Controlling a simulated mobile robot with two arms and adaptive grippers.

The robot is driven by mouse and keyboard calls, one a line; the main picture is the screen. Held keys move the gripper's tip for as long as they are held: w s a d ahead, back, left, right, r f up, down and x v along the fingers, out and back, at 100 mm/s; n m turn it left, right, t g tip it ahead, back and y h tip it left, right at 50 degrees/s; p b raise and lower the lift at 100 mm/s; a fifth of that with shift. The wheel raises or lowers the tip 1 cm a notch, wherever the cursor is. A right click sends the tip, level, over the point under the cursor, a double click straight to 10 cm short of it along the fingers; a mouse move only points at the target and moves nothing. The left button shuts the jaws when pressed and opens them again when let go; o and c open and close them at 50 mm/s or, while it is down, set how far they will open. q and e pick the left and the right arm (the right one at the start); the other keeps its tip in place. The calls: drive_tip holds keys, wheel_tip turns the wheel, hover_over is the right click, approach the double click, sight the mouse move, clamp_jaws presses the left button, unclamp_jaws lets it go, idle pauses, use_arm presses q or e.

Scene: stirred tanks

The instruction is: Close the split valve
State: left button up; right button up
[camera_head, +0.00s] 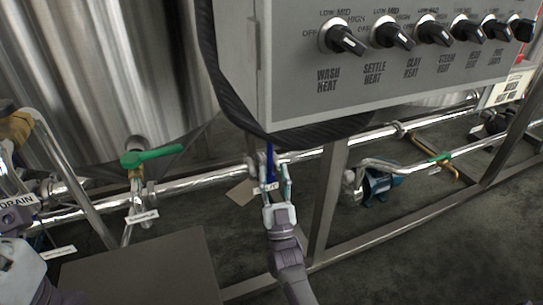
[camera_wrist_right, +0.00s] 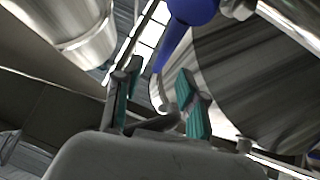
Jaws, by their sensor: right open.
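The blue handle of a valve (camera_head: 270,160) hangs down from the steel pipe below the control box. I take it to be the split valve; the small white label beside it is too small to read. My right gripper (camera_head: 274,165) is open, with its fingers pointing up around the lower part of the handle. In the right wrist view the blue handle (camera_wrist_right: 190,14) slants down toward the gap between the open fingers (camera_wrist_right: 157,75); contact cannot be told. A white part of my left arm shows at the lower left edge, and its jaws cannot be made out.
A grey control box (camera_head: 300,70) with several black knobs hangs just above the valve. A green-handled valve (camera_head: 150,156) sits to the left, before a steel tank (camera_head: 110,60). A frame post (camera_head: 326,195) stands close to the right of my right gripper. A blue pump (camera_head: 380,185) lies further right.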

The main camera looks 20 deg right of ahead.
drive_tip(key=v, duration=0.6)
idle(0.4)
